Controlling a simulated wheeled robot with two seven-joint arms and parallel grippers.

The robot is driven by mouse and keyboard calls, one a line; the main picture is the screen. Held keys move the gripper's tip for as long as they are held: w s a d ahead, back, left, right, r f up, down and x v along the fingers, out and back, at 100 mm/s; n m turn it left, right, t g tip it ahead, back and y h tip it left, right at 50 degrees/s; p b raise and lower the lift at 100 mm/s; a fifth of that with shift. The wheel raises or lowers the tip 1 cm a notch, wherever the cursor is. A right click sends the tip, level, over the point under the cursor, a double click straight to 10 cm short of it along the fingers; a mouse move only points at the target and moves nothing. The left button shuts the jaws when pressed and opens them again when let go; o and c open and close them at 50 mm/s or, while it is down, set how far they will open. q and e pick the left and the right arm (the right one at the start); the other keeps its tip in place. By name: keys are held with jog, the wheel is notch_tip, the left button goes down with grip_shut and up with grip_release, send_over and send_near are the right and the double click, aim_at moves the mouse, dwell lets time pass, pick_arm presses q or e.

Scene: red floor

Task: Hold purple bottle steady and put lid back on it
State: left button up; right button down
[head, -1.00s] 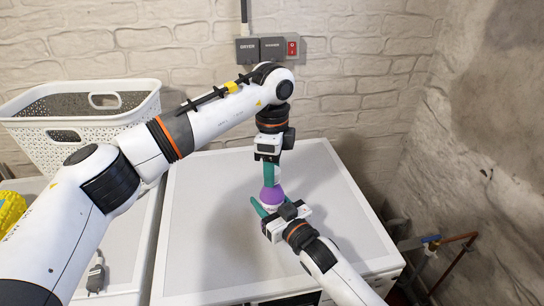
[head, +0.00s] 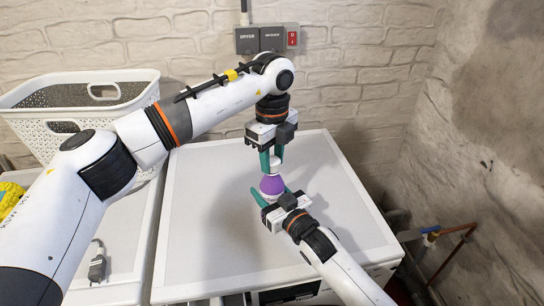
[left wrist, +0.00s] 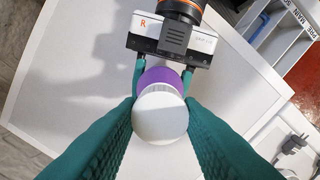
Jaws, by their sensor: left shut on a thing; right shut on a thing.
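The purple bottle (head: 272,186) stands upright over the white machine top in the head view. My right gripper (head: 273,195) is shut around it from the front right, with green fingers on its sides. My left gripper (head: 271,160) points down from above and is shut on the white round lid (left wrist: 160,116), its fingers on either side. In the left wrist view the lid lies in line over the bottle, whose purple body (left wrist: 160,77) shows past the lid's edge. The lid hides the bottle's mouth, so I cannot tell whether they touch or how far it is seated.
A white laundry basket (head: 30,128) stands at the left on a neighbouring machine. A grey plug (head: 97,267) lies in front of it. Switch boxes (head: 259,39) are on the brick wall behind. The white machine top (head: 205,215) is clear around the bottle.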

pick_arm(q)
jog(key=m, duration=0.6)
jog(key=shift+m, duration=0.4)
jog(key=m, duration=1.4)
jog(key=shift+m, duration=0.3)
jog(key=m, duration=1)
jog(key=shift+m, duration=0.3)
jog(key=m, duration=0.9)
jog(key=shift+w, duration=0.1)
jog(key=o, duration=1.2)
jog(key=shift+f, duration=0.1)
jog(key=shift+c, duration=0.2)
